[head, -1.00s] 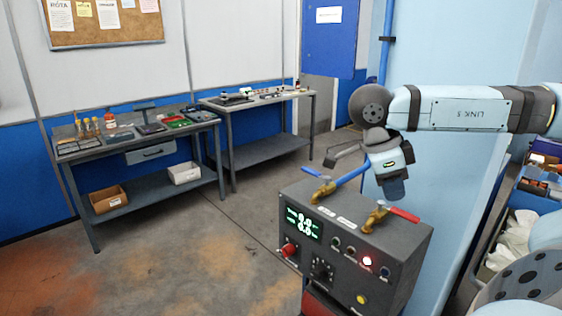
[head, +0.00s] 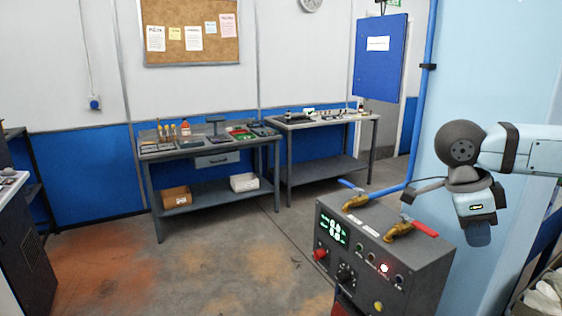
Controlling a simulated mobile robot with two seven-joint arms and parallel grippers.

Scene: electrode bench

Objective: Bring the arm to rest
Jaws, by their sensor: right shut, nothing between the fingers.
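My right arm comes in from the right edge, with its dark round joint and pale blue wrist above the right end of a dark grey control box (head: 438,268). My right gripper (head: 409,196) is small and partly hidden behind the wrist; it points left, shut and empty. In the picture it lies just above the box's red-handled brass valve (head: 402,229); whether it touches anything there is hard to tell, but nothing is held. My left gripper is out of view.
The box also carries a blue-handled valve (head: 356,200), a lit display (head: 334,234) and a red knob (head: 320,254). A tool bench (head: 207,148) and a second bench (head: 322,119) stand by the wall. A dark cabinet (head: 28,250) is at left. The middle floor is clear.

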